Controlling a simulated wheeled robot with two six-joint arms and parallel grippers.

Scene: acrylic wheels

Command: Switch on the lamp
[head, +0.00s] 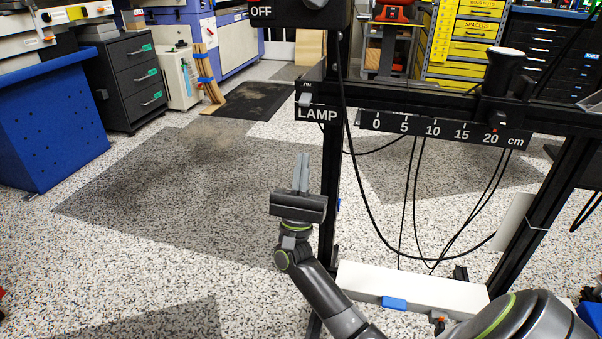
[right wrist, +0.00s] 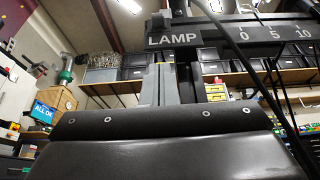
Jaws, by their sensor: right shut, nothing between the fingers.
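The lamp switch (head: 305,98) is a small pale lever on the dark frame's crossbar, with a tiny "ON" mark above it. The white-lettered LAMP label (head: 317,115) is just below it; the label also shows in the right wrist view (right wrist: 173,39). I cannot tell the lever's position for certain. My right gripper (head: 303,156) is shut and empty, fingers pointing up, below the label in the picture and apart from the switch. In the right wrist view its fingertips (right wrist: 166,66) appear just under the label. My left gripper is not in view.
A dark upright post (head: 328,190) stands right of my right gripper. A scale bar (head: 447,128) marked in cm runs along the crossbar, with a black knob (head: 503,72) above it. Black cables (head: 362,205) hang below. Open floor (head: 190,190) lies to the left.

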